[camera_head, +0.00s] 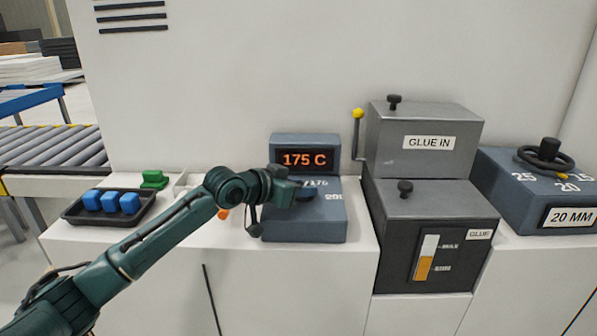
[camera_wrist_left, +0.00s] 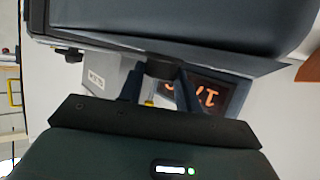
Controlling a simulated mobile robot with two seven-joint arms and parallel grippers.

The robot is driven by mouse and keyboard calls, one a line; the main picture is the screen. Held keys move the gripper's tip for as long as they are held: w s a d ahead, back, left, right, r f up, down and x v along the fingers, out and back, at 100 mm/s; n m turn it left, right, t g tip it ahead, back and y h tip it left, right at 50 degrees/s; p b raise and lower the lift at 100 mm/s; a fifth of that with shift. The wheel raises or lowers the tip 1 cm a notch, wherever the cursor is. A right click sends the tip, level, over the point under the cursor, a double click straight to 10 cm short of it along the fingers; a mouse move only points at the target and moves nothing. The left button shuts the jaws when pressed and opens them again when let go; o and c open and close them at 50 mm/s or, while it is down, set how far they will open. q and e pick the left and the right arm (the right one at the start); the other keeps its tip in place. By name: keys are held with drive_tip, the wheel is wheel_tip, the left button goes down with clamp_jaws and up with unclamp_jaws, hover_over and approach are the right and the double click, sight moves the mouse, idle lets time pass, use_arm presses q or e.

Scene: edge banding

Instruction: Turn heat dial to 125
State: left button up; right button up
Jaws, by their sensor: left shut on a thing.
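The heat control unit (camera_head: 330,230) is a blue-grey box on the white counter in the head view, with a display (camera_head: 304,159) reading 175 C in orange. Its dial (camera_head: 306,192) is dark and mostly hidden behind my left gripper (camera_head: 296,190). The left wrist view shows my left gripper (camera_wrist_left: 160,88) with its fingers closed on either side of the dark dial (camera_wrist_left: 160,68). The display (camera_wrist_left: 208,92) shows there too, turned and partly covered. Dial markings near 175 and 200 are partly visible. My right gripper is not in view.
A black tray (camera_head: 72,219) of blue blocks (camera_head: 110,202) and a green block (camera_head: 153,179) stand to the left. The grey glue boxes (camera_head: 424,140) stand close on the right, with a yellow-tipped lever (camera_head: 357,114). A 20 MM unit (camera_head: 570,217) is at far right.

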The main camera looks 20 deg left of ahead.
use_arm(q)
drive_tip(key=shift+s+d+r+n+t+y+p, duration=0.1)
drive_tip(key=shift+d+r+n+t+y+p, duration=0.1)
drive_tip(key=shift+n+y+p, duration=0.35)
drive_tip(key=shift+s+d+r+n+t+y+p, duration=0.1)
drive_tip(key=shift+n+t+y+p, duration=0.2)
drive_tip(key=shift+p, duration=0.4)
drive_tip(key=n+y+p, duration=0.2)
drive_tip(key=y, duration=0.1)
drive_tip(key=shift+d+f+n, duration=0.2)
drive_tip(key=shift+n, duration=0.05)
drive_tip(key=shift+d+f+n+t+y, duration=0.15)
drive_tip(key=shift+n+t+y, duration=0.15)
drive_tip(key=shift+n+y, duration=0.65)
drive_tip(key=shift+f+n+y, duration=0.1)
drive_tip(key=shift+n+y, duration=0.75)
drive_tip(key=shift+y, duration=0.35)
drive_tip(key=shift+w+n+y, duration=0.1)
drive_tip(key=shift+n+y, duration=0.6)
drive_tip(key=shift+y, duration=0.1)
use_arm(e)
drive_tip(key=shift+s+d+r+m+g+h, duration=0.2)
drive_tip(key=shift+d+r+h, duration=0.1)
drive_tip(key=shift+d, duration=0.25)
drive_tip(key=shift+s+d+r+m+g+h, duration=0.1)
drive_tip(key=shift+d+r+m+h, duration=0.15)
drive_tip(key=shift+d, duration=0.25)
use_arm(q)
drive_tip(key=o, duration=1)
drive_tip(key=shift+c, duration=0.2)
